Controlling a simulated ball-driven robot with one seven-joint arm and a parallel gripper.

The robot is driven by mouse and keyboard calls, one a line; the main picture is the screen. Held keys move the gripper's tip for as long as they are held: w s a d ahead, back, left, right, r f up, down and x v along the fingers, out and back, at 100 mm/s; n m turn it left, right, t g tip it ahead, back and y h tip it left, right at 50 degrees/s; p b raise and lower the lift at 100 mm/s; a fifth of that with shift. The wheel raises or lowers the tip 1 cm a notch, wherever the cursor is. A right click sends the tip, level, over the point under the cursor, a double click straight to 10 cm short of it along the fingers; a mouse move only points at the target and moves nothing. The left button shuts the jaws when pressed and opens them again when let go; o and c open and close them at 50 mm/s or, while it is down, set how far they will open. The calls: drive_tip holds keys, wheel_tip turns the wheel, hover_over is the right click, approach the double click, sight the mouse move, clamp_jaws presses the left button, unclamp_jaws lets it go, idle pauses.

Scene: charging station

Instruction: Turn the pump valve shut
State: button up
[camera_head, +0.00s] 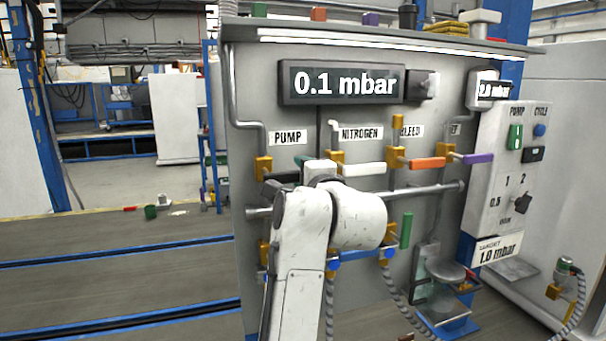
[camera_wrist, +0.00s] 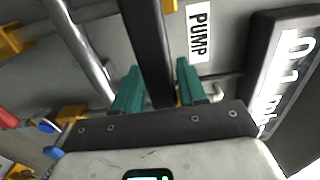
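The pump valve has a yellow body (camera_head: 263,168) below the PUMP label (camera_head: 288,137), with a black lever (camera_head: 283,176) pointing right, roughly level. In the wrist view the black lever (camera_wrist: 148,45) runs from the top edge down between the teal fingers of my gripper (camera_wrist: 158,85). The fingers are apart, one on each side of the lever; a narrow gap shows on the right finger's side. Contact on the left side cannot be told. In the head view my wrist and arm hide the lever's far end and most of my gripper.
A display (camera_head: 342,83) reads 0.1 mbar. To the right are the white nitrogen lever (camera_head: 364,169), the orange bleed lever (camera_head: 428,163) and a purple lever (camera_head: 478,158), all about level. A horizontal pipe (camera_head: 425,189) crosses the panel below them. Open floor lies left of the panel.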

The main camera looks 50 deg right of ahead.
drive_tip(key=shift+o, duration=0.8)
drive_tip(key=b+v, duration=0.1)
drive_tip(key=v, duration=0.9)
drive_tip(key=shift+s+a, duration=0.3)
drive_tip(key=a+f+n+g+y+p, duration=0.1)
drive_tip(key=a+f+n+g+y, duration=0.2)
drive_tip(key=f+n, duration=0.75)
drive_tip(key=a+f+n+g+y+p, duration=0.1)
drive_tip(key=a+f+n+g+y, duration=0.3)
drive_tip(key=f, duration=1.1)
drive_tip(key=s+a+f+n+g+y, duration=0.1)
drive_tip(key=s+a+f+n+g, duration=0.1)
drive_tip(key=s+f, duration=0.5)
drive_tip(key=s+a+f+n+g+y+p, duration=0.1)
drive_tip(key=s+a+f+n+g, duration=0.1)
drive_tip(key=s+f, duration=0.4)
drive_tip(key=s+a+f+n+g, duration=0.3)
drive_tip(key=s+f+n, duration=0.3)
drive_tip(key=s+f, duration=0.1)
drive_tip(key=shift+s+a+f+y, duration=0.3)
drive_tip(key=shift+s+f+y, duration=0.1)
drive_tip(key=shift+f, duration=0.2)
